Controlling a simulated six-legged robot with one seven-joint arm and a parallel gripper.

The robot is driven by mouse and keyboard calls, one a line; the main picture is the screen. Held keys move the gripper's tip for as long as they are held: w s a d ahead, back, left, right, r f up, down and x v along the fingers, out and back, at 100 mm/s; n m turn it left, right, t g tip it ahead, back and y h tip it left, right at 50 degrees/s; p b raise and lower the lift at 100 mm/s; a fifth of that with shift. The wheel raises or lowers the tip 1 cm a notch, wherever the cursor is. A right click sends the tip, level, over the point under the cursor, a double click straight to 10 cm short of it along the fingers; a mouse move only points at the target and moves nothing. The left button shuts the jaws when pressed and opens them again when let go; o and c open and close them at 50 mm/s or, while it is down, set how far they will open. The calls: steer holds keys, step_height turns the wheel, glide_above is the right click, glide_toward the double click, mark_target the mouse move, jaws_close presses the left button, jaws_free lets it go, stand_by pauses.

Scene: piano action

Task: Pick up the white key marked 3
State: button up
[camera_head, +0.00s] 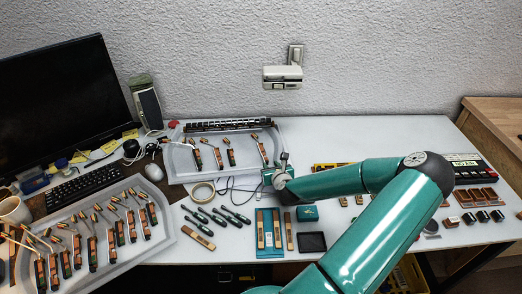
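I cannot make out a white key marked 3; any number is too small to read. Slim wooden pieces that may be keys lie near the front: two on a blue tray (267,252), one bar (288,231) just right of it, and one bar (198,242) to its left. My teal arm reaches in from the lower right, and its wrist end, with my gripper (284,158), is over the middle of the table. The fingers are too small to tell open from shut, and I see nothing held.
Grey trays with hammer parts stand at the back (178,168) and front left (167,232). Screwdrivers (236,214), a tape ring (203,192), a green box (307,213) and a black tray (312,242) lie nearby. A monitor (62,100) stands left. My arm hides part of the right side.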

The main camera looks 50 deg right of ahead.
mark_target(266, 159)
steer(key=x, duration=0.5)
steer(key=shift+w, duration=0.1)
steer(key=shift+a, duration=0.1)
jaws_close()
steer(key=shift+r, duration=0.45)
step_height(266, 159, up, 2)
steer(key=shift+r, duration=0.1)
steer(key=s+r, duration=0.4)
steer(key=r, duration=0.1)
steer(key=shift+s+r, duration=0.15)
steer(key=shift+s, duration=0.2)
steer(key=s+r, duration=0.4)
steer(key=s, duration=0.5)
steer(key=shift+s+a+r, duration=0.2)
steer(key=shift+s+r, duration=0.05)
